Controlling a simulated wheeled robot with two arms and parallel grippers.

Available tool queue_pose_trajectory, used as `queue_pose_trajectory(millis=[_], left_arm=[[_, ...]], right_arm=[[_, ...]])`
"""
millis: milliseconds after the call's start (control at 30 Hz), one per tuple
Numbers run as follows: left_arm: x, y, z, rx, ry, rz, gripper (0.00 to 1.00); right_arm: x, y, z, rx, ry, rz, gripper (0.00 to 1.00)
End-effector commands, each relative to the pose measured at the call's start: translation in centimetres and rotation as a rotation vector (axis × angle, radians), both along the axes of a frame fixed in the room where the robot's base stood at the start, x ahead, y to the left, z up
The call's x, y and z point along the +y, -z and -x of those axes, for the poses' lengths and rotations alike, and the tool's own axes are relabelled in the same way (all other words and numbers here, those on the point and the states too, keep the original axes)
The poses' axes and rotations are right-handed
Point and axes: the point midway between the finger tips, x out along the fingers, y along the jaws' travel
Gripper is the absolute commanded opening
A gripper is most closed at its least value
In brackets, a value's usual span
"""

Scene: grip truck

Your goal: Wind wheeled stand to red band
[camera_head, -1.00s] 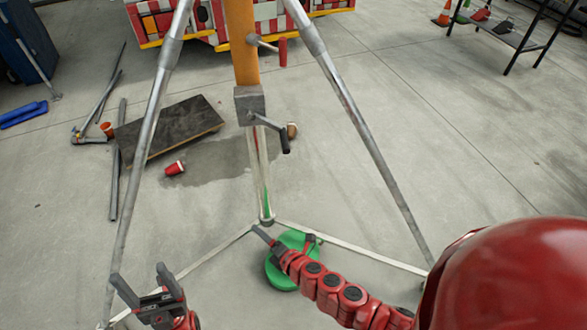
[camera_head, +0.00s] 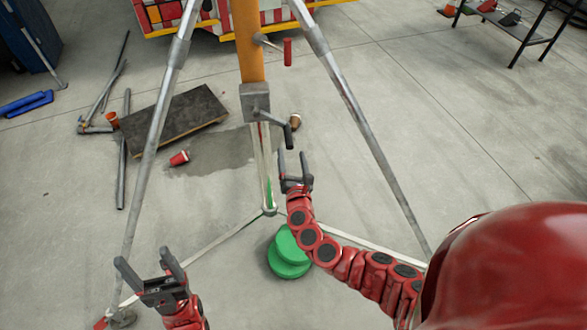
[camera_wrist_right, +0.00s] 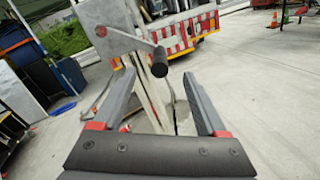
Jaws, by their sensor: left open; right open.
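The stand has an orange column (camera_head: 248,45), a grey gear box (camera_head: 255,101) and splayed grey legs (camera_head: 367,130). A crank with a black grip (camera_head: 288,134) sticks out from the box. A second crank with a red grip (camera_head: 288,51) sits higher on the column. The pale lower post (camera_head: 265,165) shows thin red and green marks; I cannot make out a red band. My right gripper (camera_head: 292,156) is open just below the black grip. In the right wrist view the black grip (camera_wrist_right: 160,62) appears between and beyond the open fingertips. My left gripper (camera_head: 143,257) is open and empty at lower left.
Green discs (camera_head: 289,252) lie beside the stand's base. A red and white truck (camera_head: 190,14) is behind.

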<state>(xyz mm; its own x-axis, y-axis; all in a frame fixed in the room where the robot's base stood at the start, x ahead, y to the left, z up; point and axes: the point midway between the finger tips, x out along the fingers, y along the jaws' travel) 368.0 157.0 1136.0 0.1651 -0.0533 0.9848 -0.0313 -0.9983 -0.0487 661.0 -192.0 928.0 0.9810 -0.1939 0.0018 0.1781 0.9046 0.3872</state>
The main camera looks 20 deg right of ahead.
Motion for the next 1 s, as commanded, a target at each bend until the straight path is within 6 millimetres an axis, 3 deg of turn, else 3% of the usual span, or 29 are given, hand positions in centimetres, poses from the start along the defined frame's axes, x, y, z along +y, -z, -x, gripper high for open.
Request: queue_pose_trajectory(millis=[400, 600, 900, 1000], left_arm=[[0.0, 2.7, 0.0, 0.000, 0.000, 0.000, 0.75], [0.0, 3.0, 0.0, 0.000, 0.000, 0.000, 0.75], [0.0, 3.0, 0.0, 0.000, 0.000, 0.000, 0.75], [0.0, 3.0, 0.0, 0.000, 0.000, 0.000, 0.75]], right_arm=[[-1.1, 0.3, -6.0, -0.002, -0.001, -0.002, 0.75], [-1.3, 0.1, -7.1, 0.001, -0.002, -0.003, 0.75], [-1.4, 0.0, -7.2, 0.002, -0.002, -0.002, 0.75], [-1.4, 0.0, -7.2, 0.002, -0.002, -0.002, 0.57]])
